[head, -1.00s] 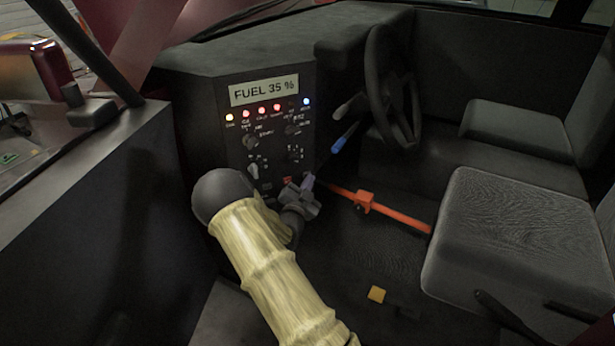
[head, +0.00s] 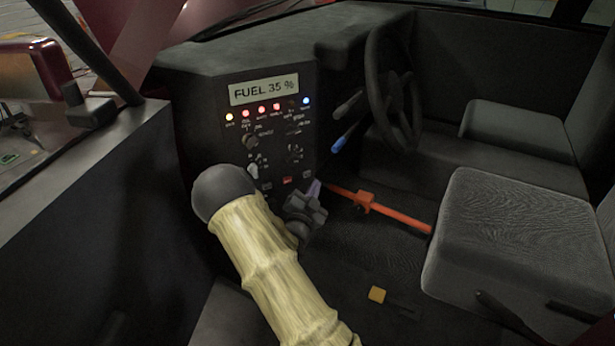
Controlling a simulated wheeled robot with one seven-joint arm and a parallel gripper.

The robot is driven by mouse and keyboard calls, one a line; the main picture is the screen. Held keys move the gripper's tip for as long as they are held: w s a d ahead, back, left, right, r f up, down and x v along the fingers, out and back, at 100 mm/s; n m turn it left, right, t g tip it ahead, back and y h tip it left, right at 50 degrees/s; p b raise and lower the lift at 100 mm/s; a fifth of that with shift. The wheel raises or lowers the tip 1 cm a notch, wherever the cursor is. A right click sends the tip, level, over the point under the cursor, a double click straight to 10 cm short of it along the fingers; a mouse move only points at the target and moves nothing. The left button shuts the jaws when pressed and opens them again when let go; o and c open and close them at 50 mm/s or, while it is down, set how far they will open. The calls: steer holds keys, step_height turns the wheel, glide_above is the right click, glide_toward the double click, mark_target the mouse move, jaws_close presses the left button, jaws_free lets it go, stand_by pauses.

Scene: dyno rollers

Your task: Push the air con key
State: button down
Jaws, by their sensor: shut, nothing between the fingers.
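The dark control panel (head: 277,140) faces me under a sign reading FUEL 35 %. A row of small keys runs along its lower edge, one of them red (head: 287,180). The labels are too small to read, so I cannot tell which key is the air con key. My gripper (head: 314,190) is shut and empty, just below and right of the red key, in front of the panel's lower right corner. It looks apart from the keys, though the depth is hard to judge. My wrist hides the panel's lower left corner.
An orange bar (head: 385,212) crosses right of my gripper. A blue-tipped stalk (head: 340,144) and the steering wheel (head: 392,85) stand at upper right. The grey seat (head: 510,240) fills the right. The door side (head: 90,210) is at left.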

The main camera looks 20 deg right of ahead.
steer(key=s, duration=0.3)
steer(key=shift+s+d, duration=0.1)
steer(key=shift+s, duration=0.1)
